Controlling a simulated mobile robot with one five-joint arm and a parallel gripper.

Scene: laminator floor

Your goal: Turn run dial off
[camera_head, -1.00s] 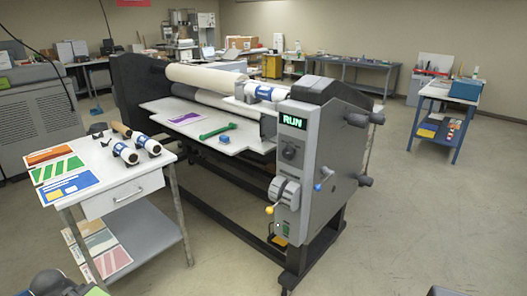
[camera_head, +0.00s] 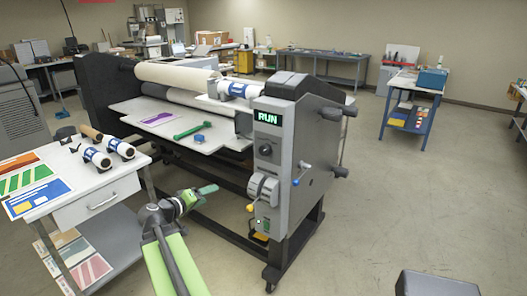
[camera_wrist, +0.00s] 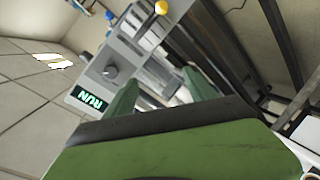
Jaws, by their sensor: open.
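The run dial (camera_head: 265,150) is a dark round knob on the grey end panel of the laminator (camera_head: 290,160). It sits just below a display (camera_head: 267,117) that reads RUN in green. In the wrist view the dial (camera_wrist: 110,72) shows tilted, beside the RUN display (camera_wrist: 90,98). My gripper (camera_head: 207,190) is open and empty, left of the panel and lower than the dial. Its two green fingers (camera_wrist: 162,90) show apart in the wrist view, with the dial beyond and to the left of them. Nothing touches the dial.
Below the dial are a grey round control (camera_head: 262,188) and a yellow-knobbed lever (camera_head: 250,208). A blue-knobbed lever (camera_head: 296,182) juts from the side. A white table (camera_head: 105,190) with rolls and prints stands left. The floor to the right is mostly clear.

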